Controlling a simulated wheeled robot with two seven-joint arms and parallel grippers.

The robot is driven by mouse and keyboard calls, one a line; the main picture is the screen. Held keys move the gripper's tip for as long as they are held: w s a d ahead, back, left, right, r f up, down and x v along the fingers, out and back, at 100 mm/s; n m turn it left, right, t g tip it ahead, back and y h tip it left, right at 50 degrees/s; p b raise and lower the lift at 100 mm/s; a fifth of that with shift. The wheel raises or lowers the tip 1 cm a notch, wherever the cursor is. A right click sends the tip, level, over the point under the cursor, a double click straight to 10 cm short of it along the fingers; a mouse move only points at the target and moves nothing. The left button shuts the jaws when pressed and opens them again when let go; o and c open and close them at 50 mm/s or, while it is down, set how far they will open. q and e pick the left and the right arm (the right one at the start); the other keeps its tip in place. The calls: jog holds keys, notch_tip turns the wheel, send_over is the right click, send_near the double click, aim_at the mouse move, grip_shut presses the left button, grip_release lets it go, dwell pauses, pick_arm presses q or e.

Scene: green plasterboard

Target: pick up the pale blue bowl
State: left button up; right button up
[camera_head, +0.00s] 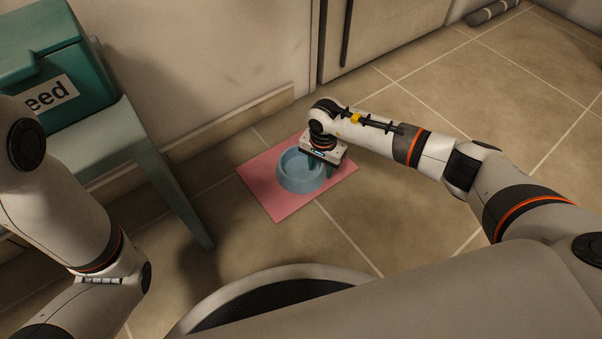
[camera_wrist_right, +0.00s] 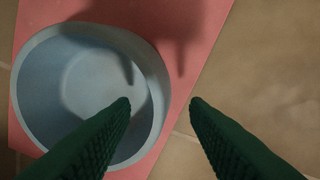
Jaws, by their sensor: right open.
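The pale blue bowl (camera_head: 299,172) stands upright on a pink mat (camera_head: 281,209) on the floor in the head view. My right gripper (camera_head: 321,170) is at the bowl's right side, pointing down. In the right wrist view the bowl (camera_wrist_right: 95,85) fills the left half and looks empty apart from shadows. The green fingers of my right gripper (camera_wrist_right: 160,103) are apart, with the bowl's right rim between their tips in the picture. I cannot tell whether they touch it. My left arm shows at the left of the head view, but its gripper is out of sight.
A teal bin (camera_head: 45,75) with a label reading "eed" stands on a grey-green stool or table (camera_head: 128,140) at the left, its leg near the mat. A wall and cabinet (camera_head: 385,30) are behind. The tiled floor (camera_head: 480,90) at the right is mostly clear.

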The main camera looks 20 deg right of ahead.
notch_tip(320, 180, down, 3)
jog(key=shift+r+b, duration=0.1)
jog(key=shift+b, duration=0.6)
jog(key=shift+r, duration=0.1)
grip_shut()
jog(key=shift+r, duration=0.15)
